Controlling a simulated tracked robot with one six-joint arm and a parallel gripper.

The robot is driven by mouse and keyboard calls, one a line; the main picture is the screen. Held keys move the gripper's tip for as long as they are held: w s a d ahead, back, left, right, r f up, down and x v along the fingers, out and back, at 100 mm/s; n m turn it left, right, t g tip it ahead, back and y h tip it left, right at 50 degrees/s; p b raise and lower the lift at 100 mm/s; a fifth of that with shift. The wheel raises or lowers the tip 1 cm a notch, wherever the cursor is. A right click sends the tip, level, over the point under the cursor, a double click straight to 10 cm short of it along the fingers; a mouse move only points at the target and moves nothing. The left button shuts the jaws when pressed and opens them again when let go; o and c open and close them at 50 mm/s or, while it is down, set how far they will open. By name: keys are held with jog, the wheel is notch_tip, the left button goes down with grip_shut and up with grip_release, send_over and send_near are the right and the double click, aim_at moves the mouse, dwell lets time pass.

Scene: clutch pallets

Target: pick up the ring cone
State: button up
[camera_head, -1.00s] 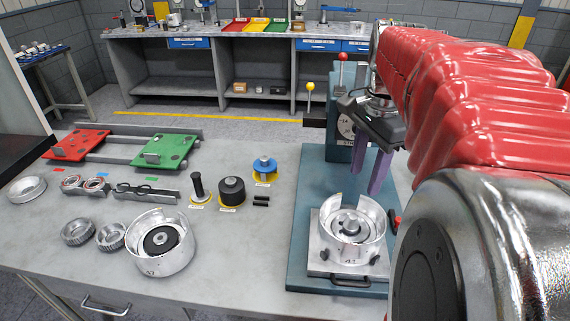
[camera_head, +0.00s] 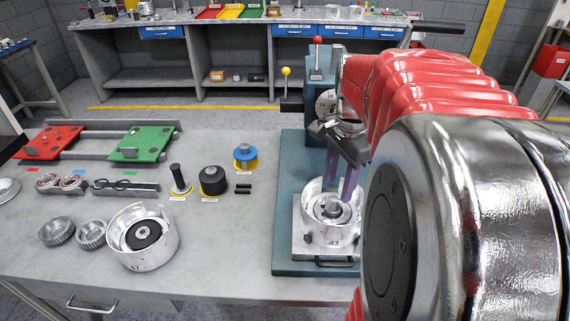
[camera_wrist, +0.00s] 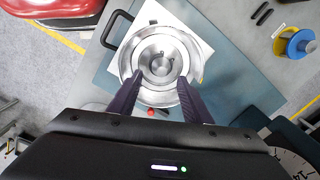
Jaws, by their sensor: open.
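A silver drum (camera_head: 310,231) with a slotted wall stands on the press's base. A stepped round metal piece (camera_head: 332,209), which looks like the ring cone, sits inside it; the wrist view shows it too (camera_wrist: 162,63). My gripper (camera_head: 344,190) has two purple fingers and is open above the drum. In the wrist view my fingers (camera_wrist: 160,80) are apart, toward the two sides of the drum, with nothing between them seen to be gripped. Whether the fingertips have entered the drum I cannot tell.
The blue press (camera_head: 320,90) with its gauge rises close behind my gripper. A second drum (camera_head: 118,222), a black cylinder (camera_head: 212,180), a black-handled tool (camera_head: 177,177) and a blue-topped piece (camera_head: 245,155) stand to the left. The bench's front middle is clear.

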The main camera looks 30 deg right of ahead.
aim_at(334, 198)
jog(key=shift+w+f, duration=0.15)
jog(key=shift+f, duration=1.1)
jog(key=shift+w+f, duration=0.15)
jog(key=shift+f, duration=1.1)
jog(key=shift+c, duration=0.5)
jog(key=c, duration=1)
jog(key=shift+r, duration=0.1)
grip_shut()
notch_tip(334, 198, up, 10)
